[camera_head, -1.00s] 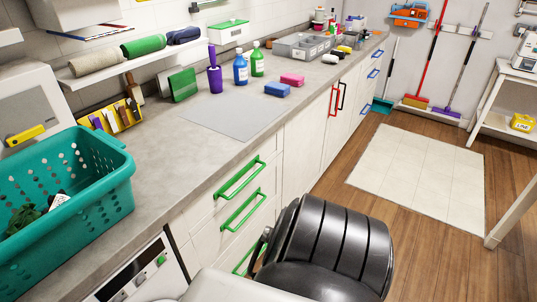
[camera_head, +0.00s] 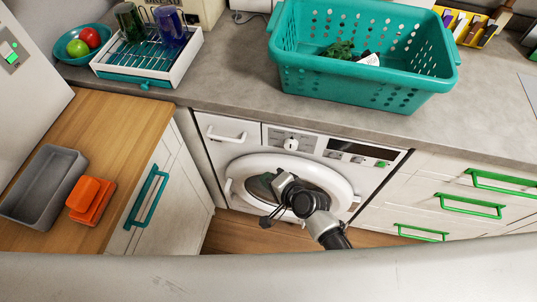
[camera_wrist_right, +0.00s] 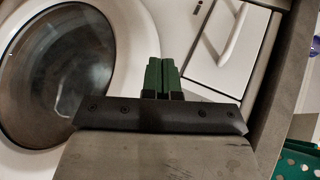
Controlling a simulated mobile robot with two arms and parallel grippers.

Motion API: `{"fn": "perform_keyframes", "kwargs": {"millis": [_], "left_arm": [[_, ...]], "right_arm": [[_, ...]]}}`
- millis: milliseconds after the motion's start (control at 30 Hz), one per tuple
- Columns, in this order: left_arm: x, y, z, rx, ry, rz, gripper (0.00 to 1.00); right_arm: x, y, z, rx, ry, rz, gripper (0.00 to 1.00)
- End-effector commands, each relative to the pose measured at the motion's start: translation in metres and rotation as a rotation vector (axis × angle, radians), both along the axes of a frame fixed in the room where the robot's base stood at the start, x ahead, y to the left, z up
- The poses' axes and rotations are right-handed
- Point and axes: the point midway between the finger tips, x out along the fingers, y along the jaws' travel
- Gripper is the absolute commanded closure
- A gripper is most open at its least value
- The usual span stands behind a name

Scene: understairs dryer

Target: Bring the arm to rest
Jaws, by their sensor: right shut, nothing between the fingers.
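My right arm reaches in from the bottom middle of the head view. Its gripper (camera_head: 267,219) is in front of the white front-loading dryer (camera_head: 213,152), near the round door (camera_head: 334,181). In the right wrist view the green fingers (camera_wrist_right: 161,76) are together and hold nothing. The round door also shows at the left of that view (camera_wrist_right: 137,35), beside the fingers. I cannot tell how far the fingertips are from the dryer. My left gripper is not in view.
A teal basket (camera_head: 340,86) stands on the grey counter (camera_head: 230,75) above the dryer. A dish rack (camera_head: 130,72) is at the upper left. A grey bin (camera_head: 42,190) and orange blocks (camera_head: 90,200) lie on the wooden top. Green-handled drawers (camera_head: 440,190) are at right.

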Motion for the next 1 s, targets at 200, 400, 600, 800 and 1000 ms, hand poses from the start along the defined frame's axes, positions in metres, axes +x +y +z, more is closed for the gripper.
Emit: {"fn": "perform_keyframes", "kwargs": {"millis": [200,400,600,800,1000], "left_arm": [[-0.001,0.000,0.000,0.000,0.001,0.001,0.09],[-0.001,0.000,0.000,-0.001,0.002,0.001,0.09],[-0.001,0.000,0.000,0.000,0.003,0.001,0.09],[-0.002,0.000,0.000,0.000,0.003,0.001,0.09],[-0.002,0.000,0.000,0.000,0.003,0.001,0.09]], "right_arm": [[-0.003,-0.002,0.000,-0.001,0.003,0.002,1.00],[-0.020,-0.020,-0.046,-0.134,0.029,0.017,1.00],[-0.090,-0.079,-0.158,-0.503,0.099,0.140,1.00],[-0.196,-0.145,-0.246,-0.843,0.181,0.395,1.00],[-0.302,-0.197,-0.292,-1.051,0.244,0.694,1.00]]}}
